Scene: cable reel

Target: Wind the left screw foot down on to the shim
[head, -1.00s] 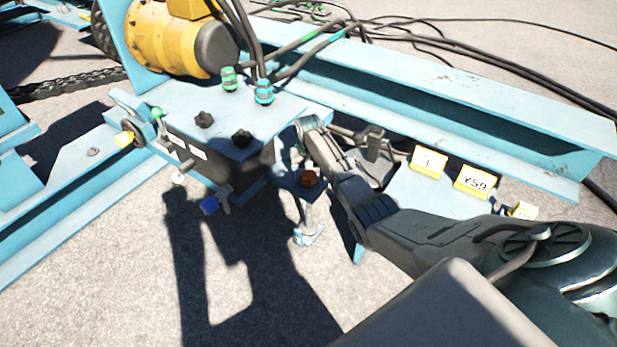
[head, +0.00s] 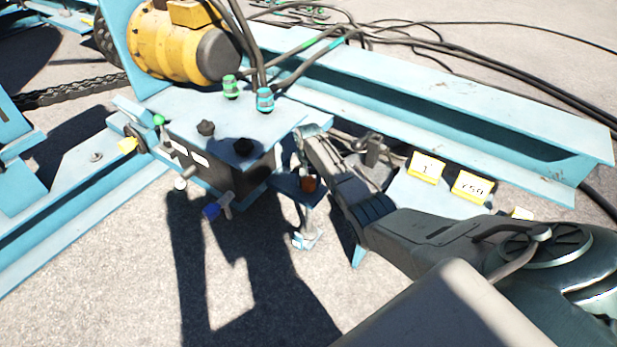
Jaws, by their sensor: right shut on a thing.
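The screw foot (head: 306,222) is a thin upright post below a small blue bracket plate (head: 290,187), at the corner of the blue machine frame. A brown-orange block (head: 309,184) shows on the bracket. The post ends in a pale blue-grey foot piece (head: 305,241) near the ground. I cannot tell a separate shim there, or whether there is a gap. My right gripper (head: 303,150) is at the top of the screw foot, above the bracket, shut on its upper part. The fingertips are mostly hidden by blue metal. My left gripper is not in view.
A blue frame table (head: 225,125) with black knobs and green and teal cable glands stands left of my right gripper. A yellow motor (head: 170,45) is behind it. A long blue beam (head: 440,110) and yellow tags (head: 426,168) lie right. Concrete in front is clear.

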